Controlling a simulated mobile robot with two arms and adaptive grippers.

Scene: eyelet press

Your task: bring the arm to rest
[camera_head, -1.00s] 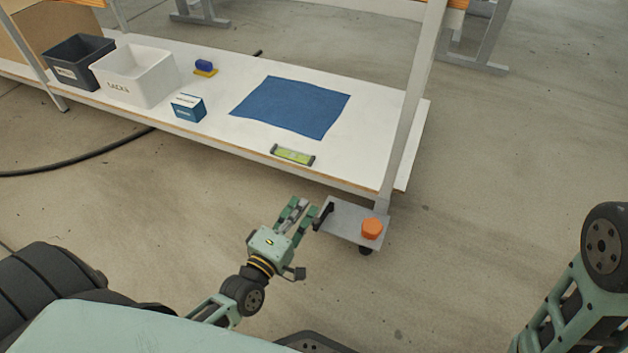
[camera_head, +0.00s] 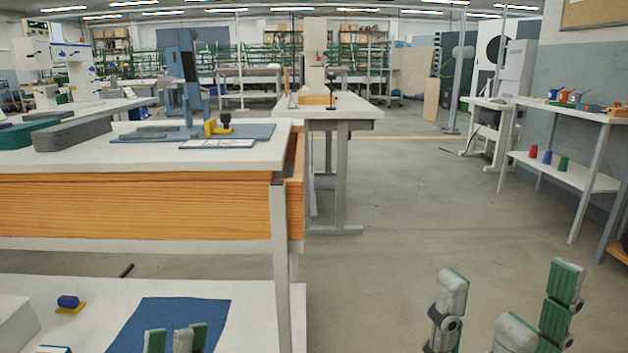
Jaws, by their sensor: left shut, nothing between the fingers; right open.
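My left gripper (camera_head: 177,340) shows only at its green and grey fingertips, at the bottom edge of the head view. The fingertips are shut with nothing between them, in front of the blue cloth (camera_head: 160,315) on the lower shelf. My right gripper (camera_head: 505,305) is at the bottom right with its green-padded fingers wide apart and empty, over the grey floor. The rest of both arms is out of view.
A workbench (camera_head: 130,208) with a wooden front stands at left above the white lower shelf (camera_head: 75,292). A blue press (camera_head: 185,75) stands on it. Its grey leg (camera_head: 280,250) rises right of my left gripper. The floor (camera_head: 390,215) in the middle is clear.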

